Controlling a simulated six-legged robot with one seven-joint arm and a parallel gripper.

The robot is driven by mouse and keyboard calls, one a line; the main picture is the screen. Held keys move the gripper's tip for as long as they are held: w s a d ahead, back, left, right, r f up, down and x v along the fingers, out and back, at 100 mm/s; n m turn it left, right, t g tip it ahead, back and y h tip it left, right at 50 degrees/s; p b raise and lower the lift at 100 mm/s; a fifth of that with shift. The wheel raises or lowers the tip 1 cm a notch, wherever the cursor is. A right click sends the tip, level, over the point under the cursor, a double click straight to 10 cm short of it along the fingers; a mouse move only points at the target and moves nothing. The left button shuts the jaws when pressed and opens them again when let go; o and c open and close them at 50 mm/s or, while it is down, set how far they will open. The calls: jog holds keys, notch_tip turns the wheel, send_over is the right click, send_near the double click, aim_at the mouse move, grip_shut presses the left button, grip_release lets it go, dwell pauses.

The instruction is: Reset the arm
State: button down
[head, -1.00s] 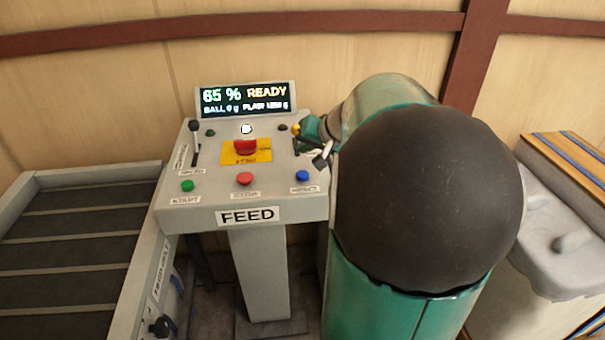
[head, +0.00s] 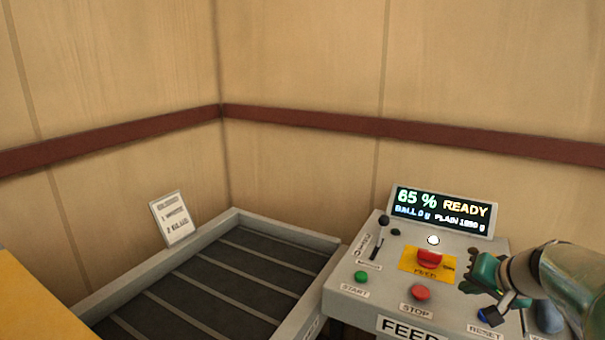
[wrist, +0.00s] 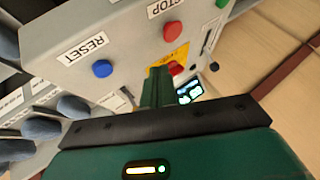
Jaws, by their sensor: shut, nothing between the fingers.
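My gripper (head: 478,286) is green and dark. In the head view it is over the right side of the FEED console (head: 358,294), near the blue RESET button (head: 490,317). The wrist view shows my gripper (wrist: 158,75) shut and empty, its fingers pointing at the console. There the blue button (wrist: 103,69) lies left of the fingers, apart from them. The rest of my arm runs off the right edge of the head view.
The console has a green START button (head: 361,276), a red STOP button (head: 420,293), a red control (head: 429,258) on a yellow plate and a black-knobbed lever (head: 383,221). Its screen (head: 443,210) reads 65 % READY. A grey conveyor (head: 240,214) and a small sign (head: 173,218) stand to the left.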

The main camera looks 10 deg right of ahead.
jog(key=s+a+n+g, duration=0.1)
jog(key=s+a+n, duration=0.2)
jog(key=s+a, duration=0.4)
jog(key=s+a+f+n+g+h, duration=0.1)
jog(key=s+a+n, duration=0.3)
jog(key=a, duration=1.2)
jog(key=s, duration=0.4)
jog(key=shift+s+a+g, duration=0.15)
jog(key=shift+a+g, duration=0.05)
jog(key=shift+g, duration=0.2)
